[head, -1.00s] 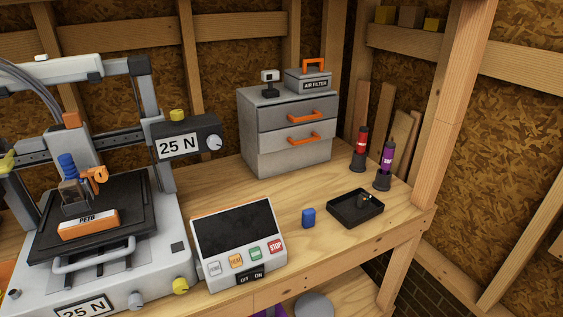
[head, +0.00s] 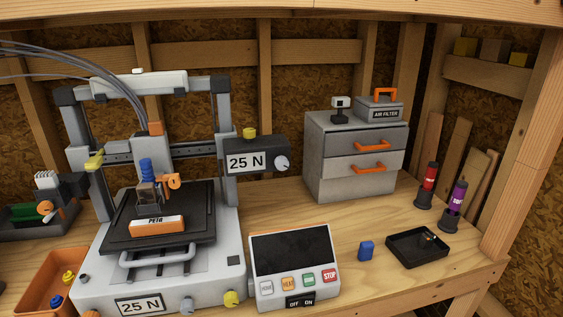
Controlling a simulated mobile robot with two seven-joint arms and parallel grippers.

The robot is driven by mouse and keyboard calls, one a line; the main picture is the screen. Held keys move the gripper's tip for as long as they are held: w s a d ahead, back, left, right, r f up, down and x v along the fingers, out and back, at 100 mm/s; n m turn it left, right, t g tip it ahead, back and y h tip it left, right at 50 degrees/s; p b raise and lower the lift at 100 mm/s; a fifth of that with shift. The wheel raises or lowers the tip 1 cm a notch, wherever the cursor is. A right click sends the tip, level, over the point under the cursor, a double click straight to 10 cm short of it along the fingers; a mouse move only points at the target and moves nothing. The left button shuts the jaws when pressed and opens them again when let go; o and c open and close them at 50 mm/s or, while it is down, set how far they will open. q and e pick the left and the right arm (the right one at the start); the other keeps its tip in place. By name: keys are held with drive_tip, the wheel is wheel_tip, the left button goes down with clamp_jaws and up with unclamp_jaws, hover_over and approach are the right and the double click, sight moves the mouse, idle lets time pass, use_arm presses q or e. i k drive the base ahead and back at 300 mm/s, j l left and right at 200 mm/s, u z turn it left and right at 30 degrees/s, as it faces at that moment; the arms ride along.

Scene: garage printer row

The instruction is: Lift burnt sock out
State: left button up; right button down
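No thing in the head view can be surely told as the burnt sock. The printer (head: 93,280) stands at left, with a print head (head: 147,192) carrying a blue ribbed part (head: 147,168) and an orange piece (head: 172,181) over its dark bed (head: 195,228). An orange block labelled PETG (head: 157,225) sits at the front of the bed. A shallow black tray (head: 417,262) at right holds small dark items (head: 430,236), too small to make out. Neither of my grippers shows.
A control panel (head: 292,268) with buttons stands right of the printer. A blue block (head: 366,250) lies beside the tray. A red tube (head: 429,179) and purple tube (head: 457,197) stand behind it. Grey drawers (head: 330,165) are at the back. An orange bin (head: 33,275) is at left.

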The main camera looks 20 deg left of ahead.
sight(147, 194)
drive_tip(key=u, duration=1.35)
